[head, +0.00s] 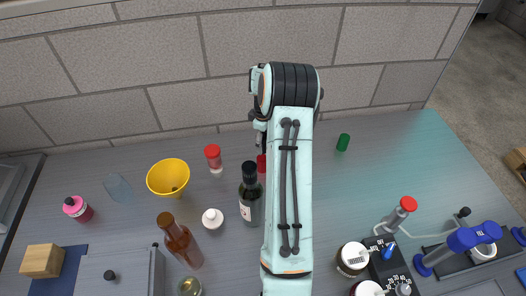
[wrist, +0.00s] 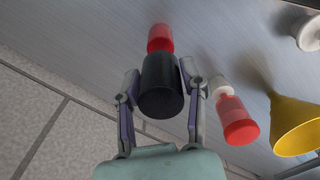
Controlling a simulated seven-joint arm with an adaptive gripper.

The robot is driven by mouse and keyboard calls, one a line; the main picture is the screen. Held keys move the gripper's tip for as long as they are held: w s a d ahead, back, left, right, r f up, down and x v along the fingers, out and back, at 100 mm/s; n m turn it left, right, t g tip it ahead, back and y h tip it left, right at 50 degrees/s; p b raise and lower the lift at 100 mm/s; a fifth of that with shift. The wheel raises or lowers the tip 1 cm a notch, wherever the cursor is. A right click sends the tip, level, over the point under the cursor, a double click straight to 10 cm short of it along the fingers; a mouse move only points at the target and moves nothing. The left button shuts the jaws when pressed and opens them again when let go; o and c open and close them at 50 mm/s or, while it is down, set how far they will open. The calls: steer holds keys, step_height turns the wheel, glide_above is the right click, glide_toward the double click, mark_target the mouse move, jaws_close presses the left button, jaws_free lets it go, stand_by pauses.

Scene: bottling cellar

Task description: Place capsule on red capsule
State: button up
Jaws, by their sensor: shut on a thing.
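In the wrist view my gripper (wrist: 162,80) is shut on a black capsule (wrist: 162,92), with one finger on each side of it. A red capsule (wrist: 160,37) shows just past the far end of the black one, nearly in line with it. I cannot tell whether the two touch. In the head view a strip of the red capsule (head: 262,163) shows at the left edge of my arm, beside the dark bottle. My gripper and the black capsule are hidden behind the arm there.
A red-topped shaker (head: 213,156) stands close left of the red capsule. A dark bottle (head: 250,200), yellow funnel (head: 168,178), white bottle (head: 212,219) and brown bottle (head: 178,240) stand nearby. A green capsule (head: 343,142) stands to the right with free counter around it. A block wall (head: 180,50) runs behind.

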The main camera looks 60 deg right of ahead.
steer(key=shift+f, duration=1.95)
steer(key=o, duration=0.7)
steer(key=shift+f, duration=0.1)
steer(key=shift+c, duration=0.2)
